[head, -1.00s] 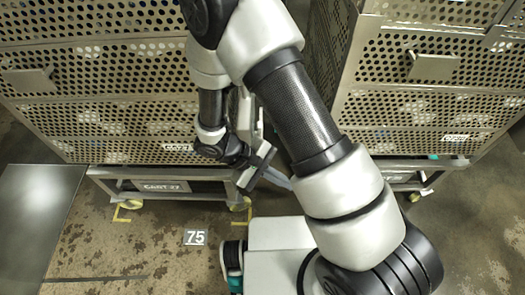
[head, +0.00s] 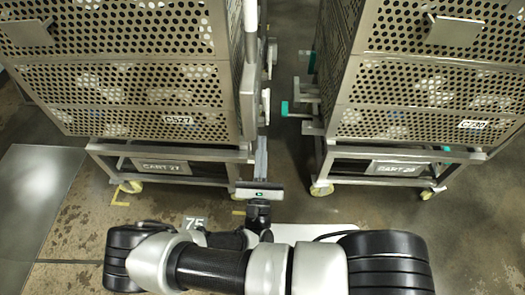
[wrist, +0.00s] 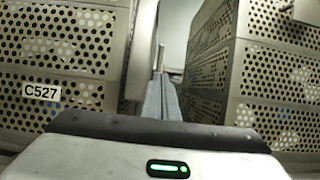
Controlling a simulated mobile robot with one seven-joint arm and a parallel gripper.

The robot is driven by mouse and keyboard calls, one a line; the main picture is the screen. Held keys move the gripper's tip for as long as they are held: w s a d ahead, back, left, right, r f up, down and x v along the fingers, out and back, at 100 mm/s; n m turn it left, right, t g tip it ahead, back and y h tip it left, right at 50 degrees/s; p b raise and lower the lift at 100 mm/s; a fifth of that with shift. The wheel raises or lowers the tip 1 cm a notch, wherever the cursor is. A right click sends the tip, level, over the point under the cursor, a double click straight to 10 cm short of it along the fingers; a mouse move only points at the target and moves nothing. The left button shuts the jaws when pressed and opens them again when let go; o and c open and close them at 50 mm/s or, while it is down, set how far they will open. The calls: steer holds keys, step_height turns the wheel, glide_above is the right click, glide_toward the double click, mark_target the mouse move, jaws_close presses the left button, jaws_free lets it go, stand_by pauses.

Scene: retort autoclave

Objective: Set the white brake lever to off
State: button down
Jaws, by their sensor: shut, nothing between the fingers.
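A small white lever (head: 266,106), likely the brake lever, stands on the right side of the left cart (head: 130,85), facing the gap between the carts. I cannot tell its setting. My gripper (head: 262,142) is shut and empty. In the head view it points away from me into the gap, with its fingertips just nearer to me than the white lever; I cannot tell if they touch anything. In the wrist view the closed fingers (wrist: 161,80) point between the two carts, and the lever cannot be clearly made out there.
A teal lever (head: 290,110) sticks out from the right cart (head: 425,85) into the gap. A pale upright bar (head: 250,40) stands along the left cart's right edge. The floor gap between the carts (head: 288,165) is narrow. A metal plate (head: 35,190) lies at left.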

mark_target(264, 102)
steer(key=b+x, duration=0.1)
steer(key=x, duration=0.9)
steer(key=shift+b, duration=0.3)
steer(key=shift+r, duration=0.15)
